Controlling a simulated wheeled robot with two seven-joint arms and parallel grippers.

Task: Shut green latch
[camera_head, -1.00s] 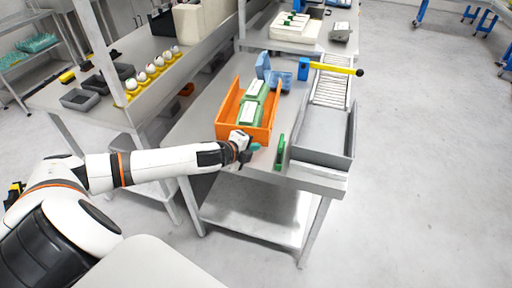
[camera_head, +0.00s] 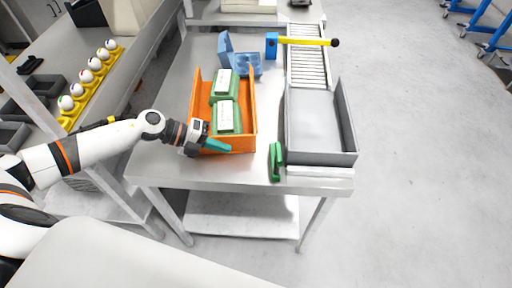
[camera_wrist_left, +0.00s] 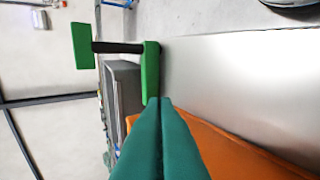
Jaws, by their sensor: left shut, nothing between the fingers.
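The green latch (camera_head: 276,161) stands near the front edge of the table, between the orange crate and the grey tray. In the left wrist view it shows as a green upright (camera_wrist_left: 151,72) with a black rod to a green end plate (camera_wrist_left: 82,46). My left gripper (camera_head: 228,149) is at the orange crate's front wall, left of the latch and apart from it in the head view. Its teal fingers (camera_wrist_left: 160,103) are shut together and empty. In the wrist view the fingertips overlap the lower end of the green upright; contact cannot be told. My right gripper is not in view.
The orange crate (camera_head: 254,112) holds green cartons (camera_head: 228,117). The grey tray (camera_head: 352,145) lies right of the latch, below a roller conveyor (camera_head: 307,66) and a yellow bar (camera_head: 305,41). Bare tabletop lies at the front left.

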